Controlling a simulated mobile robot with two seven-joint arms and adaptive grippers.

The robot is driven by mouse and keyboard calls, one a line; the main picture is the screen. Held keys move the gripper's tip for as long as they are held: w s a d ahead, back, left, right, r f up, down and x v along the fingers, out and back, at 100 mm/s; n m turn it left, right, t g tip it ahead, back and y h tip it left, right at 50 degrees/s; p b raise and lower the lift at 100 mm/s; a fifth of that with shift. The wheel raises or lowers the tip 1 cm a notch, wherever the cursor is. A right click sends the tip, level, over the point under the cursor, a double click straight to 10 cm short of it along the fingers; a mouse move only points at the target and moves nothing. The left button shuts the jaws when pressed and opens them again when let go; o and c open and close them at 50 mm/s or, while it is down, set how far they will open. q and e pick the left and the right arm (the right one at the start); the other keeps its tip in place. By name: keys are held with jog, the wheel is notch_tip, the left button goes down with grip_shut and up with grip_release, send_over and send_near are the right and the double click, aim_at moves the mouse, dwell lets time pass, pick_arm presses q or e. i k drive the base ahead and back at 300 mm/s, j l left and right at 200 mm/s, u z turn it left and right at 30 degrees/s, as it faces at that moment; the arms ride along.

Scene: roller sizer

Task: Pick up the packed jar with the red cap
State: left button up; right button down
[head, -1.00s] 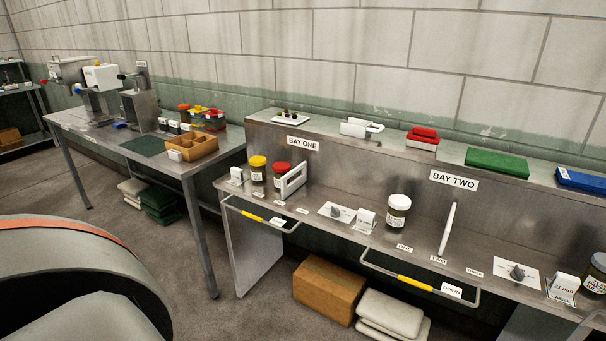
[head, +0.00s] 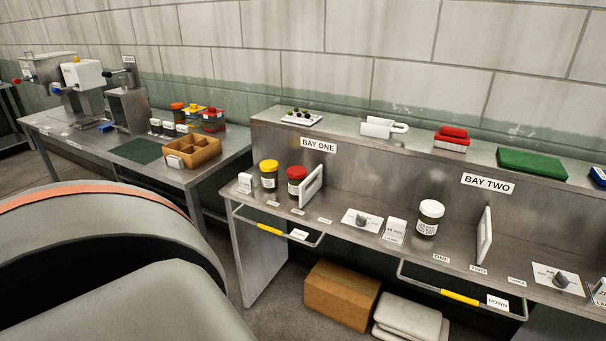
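A jar with a red cap (head: 297,182) stands upright on the steel shelf (head: 345,243) under the BAY ONE sign. A white upright divider (head: 312,187) is close on its right and partly covers it. A yellow-capped jar (head: 269,175) with a white label stands just to its left, a small gap between them. A white-capped jar (head: 429,217) stands further right, left of the BAY TWO divider. Neither of my grippers is in view; grey rounded parts of my own body fill the lower left.
The shelf has front rails with yellow grips (head: 460,297). A cardboard box (head: 341,294) and white sacks (head: 411,322) lie underneath, on the floor.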

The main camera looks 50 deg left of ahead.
aim_at(297, 174)
jog(key=j, duration=0.4)
jog(key=k+j+z, duration=0.1)
jog(key=j, duration=0.3)
jog(key=k+j+z, duration=0.1)
jog(key=j, duration=0.3)
jog(key=k+j, duration=0.1)
jog(key=j, duration=0.25)
jog(key=k+j+z, duration=0.1)
jog(key=j, duration=0.3)
